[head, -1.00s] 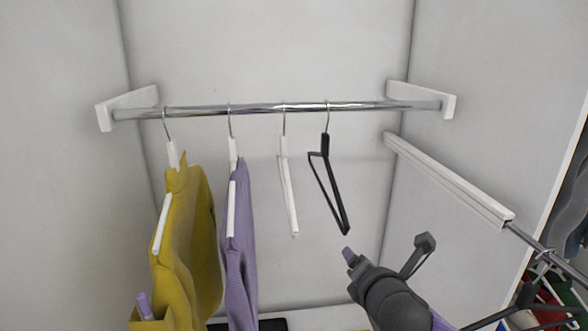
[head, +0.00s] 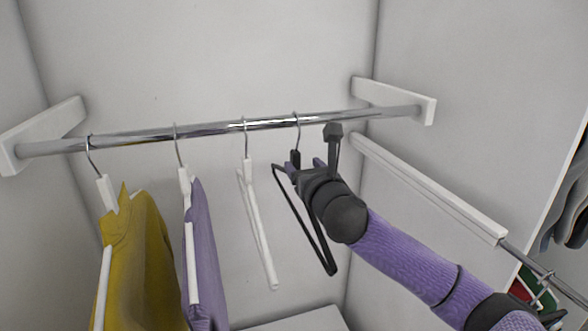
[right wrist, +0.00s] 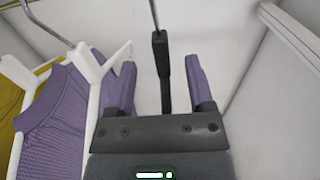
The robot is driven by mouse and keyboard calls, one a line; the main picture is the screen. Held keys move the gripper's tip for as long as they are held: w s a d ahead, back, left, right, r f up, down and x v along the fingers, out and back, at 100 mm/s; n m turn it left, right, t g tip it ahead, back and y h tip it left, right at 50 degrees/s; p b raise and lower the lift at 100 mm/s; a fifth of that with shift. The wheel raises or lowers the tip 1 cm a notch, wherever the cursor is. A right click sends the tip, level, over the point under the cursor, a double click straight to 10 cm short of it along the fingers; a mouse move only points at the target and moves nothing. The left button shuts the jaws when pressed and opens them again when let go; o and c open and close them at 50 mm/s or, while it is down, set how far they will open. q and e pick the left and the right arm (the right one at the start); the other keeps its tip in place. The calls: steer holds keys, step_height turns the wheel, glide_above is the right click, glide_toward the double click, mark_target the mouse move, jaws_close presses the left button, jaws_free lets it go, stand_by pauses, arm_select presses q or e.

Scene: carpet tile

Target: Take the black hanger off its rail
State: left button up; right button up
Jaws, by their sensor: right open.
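The black hanger (head: 318,247) hangs by its metal hook from the chrome rail (head: 215,129), rightmost of the hangers there. My right gripper (head: 305,164) is at the hanger's neck, and its body hides part of the hanger in the head view. In the right wrist view the black hanger's neck (right wrist: 162,62) stands upright between the two purple fingers of my right gripper (right wrist: 160,85). The fingers are open, with a gap on each side of the neck. My left gripper is not in view.
A bare white hanger (head: 259,230) hangs just left of the black one. Further left hang a purple garment (head: 207,250) and a yellow garment (head: 145,260) on white hangers. A second rail (head: 545,272) with hangers is at the right.

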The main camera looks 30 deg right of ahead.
mark_target(298, 159)
steer(key=p+x, duration=0.1)
steer(key=x, duration=0.4)
steer(key=shift+w+f+p, duration=0.15)
steer(key=shift+w+p, duration=0.25)
steer(key=shift+d, duration=0.1)
jaws_close()
